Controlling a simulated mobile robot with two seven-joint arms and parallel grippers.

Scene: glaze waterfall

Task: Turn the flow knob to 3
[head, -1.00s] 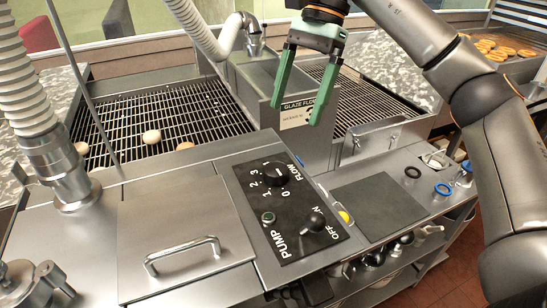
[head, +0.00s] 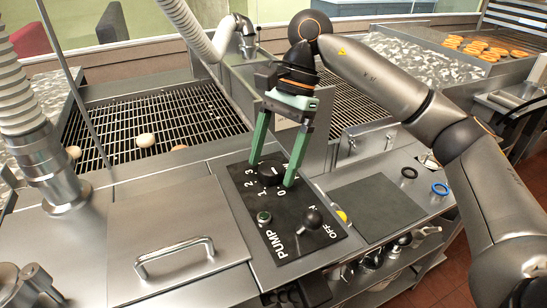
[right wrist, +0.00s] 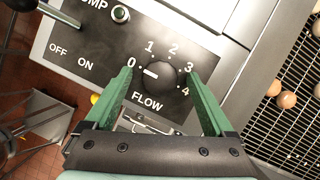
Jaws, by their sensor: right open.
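The black flow knob (head: 271,172) sits on the dark control panel (head: 238,188), ringed by the numbers 0 to 4. In the right wrist view the knob (right wrist: 164,82) has its white mark pointing toward 0. My right gripper (head: 270,174) is open, pointing down at the panel. Its two green fingers are on either side of the knob. In the right wrist view the fingers (right wrist: 159,77) show a gap to the knob on both sides. In the head view the right finger covers part of the FLOW lettering. My left gripper is not in view.
The pump lever (head: 312,219) and a round green button (head: 264,217) are on the same panel, close to the knob. A lid with a handle (head: 175,252) lies left of it. A dark flat pad (head: 375,207) is to the right. Wire racks (head: 165,120) stand behind.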

